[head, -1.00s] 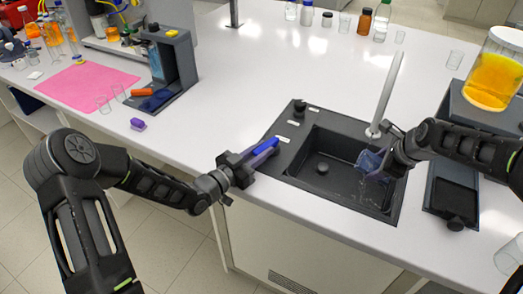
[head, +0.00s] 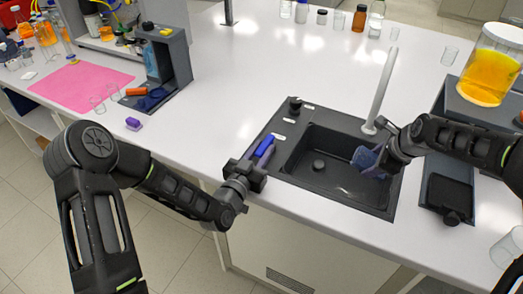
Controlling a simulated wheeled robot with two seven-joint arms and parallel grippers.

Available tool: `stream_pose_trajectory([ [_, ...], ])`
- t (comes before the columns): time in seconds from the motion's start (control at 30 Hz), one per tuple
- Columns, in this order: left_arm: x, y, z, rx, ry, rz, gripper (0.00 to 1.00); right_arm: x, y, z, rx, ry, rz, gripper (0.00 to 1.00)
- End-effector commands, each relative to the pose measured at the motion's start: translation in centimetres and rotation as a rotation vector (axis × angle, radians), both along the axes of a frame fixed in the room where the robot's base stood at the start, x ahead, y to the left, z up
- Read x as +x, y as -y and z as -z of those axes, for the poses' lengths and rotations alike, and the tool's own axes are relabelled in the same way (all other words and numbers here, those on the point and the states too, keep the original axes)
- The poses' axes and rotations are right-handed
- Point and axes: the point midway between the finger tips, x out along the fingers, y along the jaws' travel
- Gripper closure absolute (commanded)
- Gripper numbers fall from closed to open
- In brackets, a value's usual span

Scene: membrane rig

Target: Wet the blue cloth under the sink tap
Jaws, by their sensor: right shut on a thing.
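The blue cloth (head: 365,158) is bunched in my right gripper (head: 379,158), which is shut on it. It hangs over the right part of the dark sink (head: 325,178), below the white tap (head: 381,90). No running water shows from the tap. My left gripper (head: 262,156) is at the sink's left rim, beside a bright blue piece (head: 265,145). I cannot tell whether it touches that piece or how far its jaws are open.
A black knob (head: 295,103) stands at the sink's back left corner. A dark tray (head: 450,192) lies right of the sink, near a jar of orange liquid (head: 488,72). A pink mat (head: 80,87) and dark stand (head: 165,60) are at left. The counter's middle is clear.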

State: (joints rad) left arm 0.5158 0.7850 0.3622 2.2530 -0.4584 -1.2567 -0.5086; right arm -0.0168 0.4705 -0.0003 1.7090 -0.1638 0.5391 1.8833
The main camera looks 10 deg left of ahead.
Motion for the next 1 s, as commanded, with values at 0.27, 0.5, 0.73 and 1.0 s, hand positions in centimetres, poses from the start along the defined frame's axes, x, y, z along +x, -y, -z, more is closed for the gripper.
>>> stream_pose_trajectory([
  [0.27, 0.0, 0.0, 0.0, 0.0, -0.001, 0.001, 0.56, 0.0, 0.0, 0.0, 0.0, 0.0, 0.0, 0.77],
  [0.5, -0.2, -0.1, 0.1, 0.0, -0.001, 0.002, 0.56, 0.0, 0.0, 0.0, 0.0, 0.0, 0.0, 0.77],
  [0.73, -2.7, -0.7, 0.1, 0.001, -0.004, 0.001, 0.56, 0.0, 0.0, 0.0, 0.0, 0.0, 0.0, 0.77],
  [1.0, -6.6, -1.6, 0.1, 0.001, -0.002, 0.001, 0.56, 0.0, 0.0, 0.0, 0.0, 0.0, 0.0, 0.77],
])
